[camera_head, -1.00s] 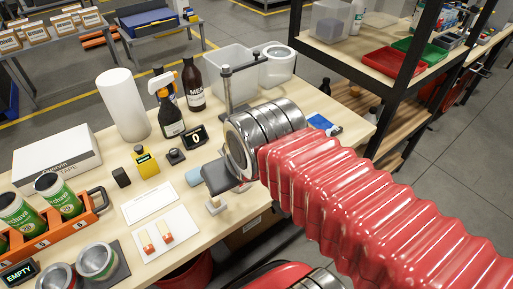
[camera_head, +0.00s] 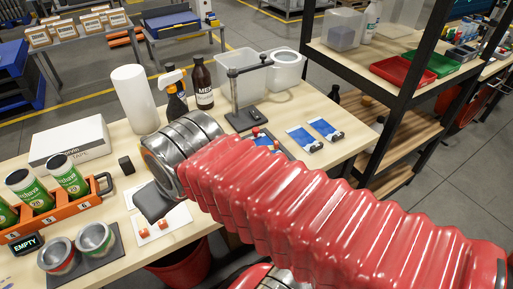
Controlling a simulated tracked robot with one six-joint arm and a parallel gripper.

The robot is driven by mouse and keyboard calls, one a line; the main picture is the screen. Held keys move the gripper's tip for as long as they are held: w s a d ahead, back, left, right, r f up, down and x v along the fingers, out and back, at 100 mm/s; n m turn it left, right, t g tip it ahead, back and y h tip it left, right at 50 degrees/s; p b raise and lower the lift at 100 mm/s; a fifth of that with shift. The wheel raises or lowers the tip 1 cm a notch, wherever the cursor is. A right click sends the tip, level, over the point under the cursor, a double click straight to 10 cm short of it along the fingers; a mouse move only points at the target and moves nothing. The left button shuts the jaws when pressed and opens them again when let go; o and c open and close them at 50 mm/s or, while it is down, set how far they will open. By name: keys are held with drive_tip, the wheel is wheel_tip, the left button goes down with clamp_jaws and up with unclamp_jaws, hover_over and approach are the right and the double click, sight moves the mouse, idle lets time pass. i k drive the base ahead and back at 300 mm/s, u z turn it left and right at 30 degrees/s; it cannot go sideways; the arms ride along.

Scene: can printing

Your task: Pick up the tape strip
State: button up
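A white card (camera_head: 172,238) lies on the table at lower left. Two small strips with orange-red ends, apparently the tape strips, lie on it: a left one (camera_head: 144,233) and a right one (camera_head: 163,225). My gripper's dark grey end (camera_head: 153,203) is just behind and above the card and covers part of it. It looks apart from the strips, but the gap is hard to judge. The fingertips are not clear, so I cannot see whether they are open or hold anything.
An orange can carrier (camera_head: 57,219) and two open cans (camera_head: 94,238) on a dark mat stand left. A white tape box (camera_head: 68,143), white roll (camera_head: 134,99), bottles (camera_head: 202,82) and metal stand (camera_head: 237,85) are behind. Blue-white packets (camera_head: 325,129) lie right.

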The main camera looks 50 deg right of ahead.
sight(275, 146)
drive_tip(key=u, duration=0.55)
drive_tip(key=k, duration=1.6)
drive_tip(key=z, duration=0.55)
drive_tip(key=i, duration=1.05)
drive_tip(key=z, duration=0.05)
